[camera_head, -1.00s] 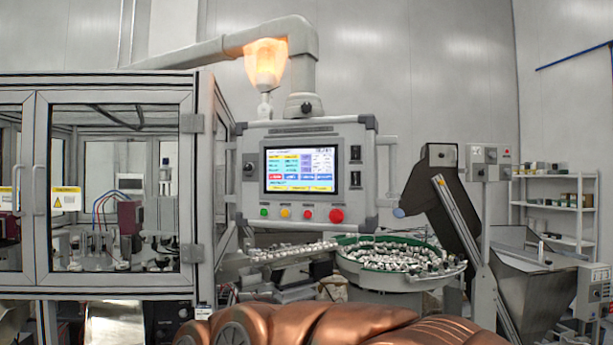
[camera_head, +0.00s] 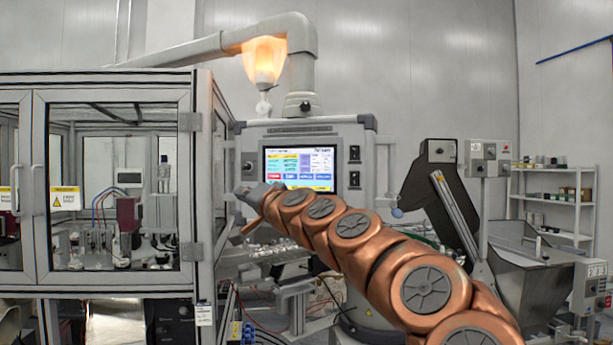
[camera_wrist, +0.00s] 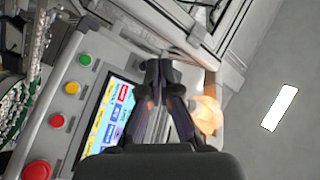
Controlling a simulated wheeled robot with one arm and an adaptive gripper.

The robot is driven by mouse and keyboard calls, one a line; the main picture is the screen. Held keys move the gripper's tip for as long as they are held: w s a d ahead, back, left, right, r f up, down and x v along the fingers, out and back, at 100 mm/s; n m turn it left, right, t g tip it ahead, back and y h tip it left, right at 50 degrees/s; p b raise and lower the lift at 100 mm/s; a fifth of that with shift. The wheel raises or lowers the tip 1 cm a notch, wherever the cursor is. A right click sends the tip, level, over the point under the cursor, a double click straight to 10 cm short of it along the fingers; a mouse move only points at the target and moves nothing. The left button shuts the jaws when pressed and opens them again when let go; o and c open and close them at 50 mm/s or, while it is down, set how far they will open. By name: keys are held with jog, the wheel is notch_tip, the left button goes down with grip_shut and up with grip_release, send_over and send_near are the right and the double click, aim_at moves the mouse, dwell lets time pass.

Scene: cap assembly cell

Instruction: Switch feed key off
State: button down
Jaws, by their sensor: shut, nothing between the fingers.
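The control panel (camera_head: 318,131) has a lit screen (camera_head: 300,165) and two dark switches, an upper one (camera_head: 354,153) and a lower one (camera_head: 355,179). A small round knob (camera_head: 248,167) is on its left side. I cannot read which control is the feed key. Contact cannot be told.
The wrist view shows green (camera_wrist: 85,60), yellow (camera_wrist: 72,88) and large red (camera_wrist: 37,170) buttons. A glazed cabinet (camera_head: 190,98) stands close left. A grey box with knobs (camera_head: 477,152) is on a post at right, beside a dark conveyor (camera_head: 421,185).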

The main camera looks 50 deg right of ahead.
aim_at(304, 178)
jog(key=s+d+r+m+h, duration=0.3)
jog(key=d+m+h, duration=0.1)
jog(key=d, duration=0.7)
jog(key=shift+s+d+h, duration=0.15)
jog(key=shift+d+h, duration=0.15)
jog(key=shift+h, duration=0.2)
jog(key=shift+w+d+p, duration=0.15)
jog(key=shift+w+d, duration=0.5)
jog(key=shift+d, duration=0.65)
jog(key=shift+w+d+p, duration=0.1)
jog(key=shift+w+d, duration=0.5)
jog(key=shift+d, duration=0.75)
jog(key=shift+w+d+p, duration=0.15)
jog(key=shift+w+d, duration=0.5)
jog(key=shift+d, duration=0.65)
jog(key=shift+w, duration=0.1)
jog(key=shift+w+d, duration=0.1)
jog(key=shift+d, duration=0.3)
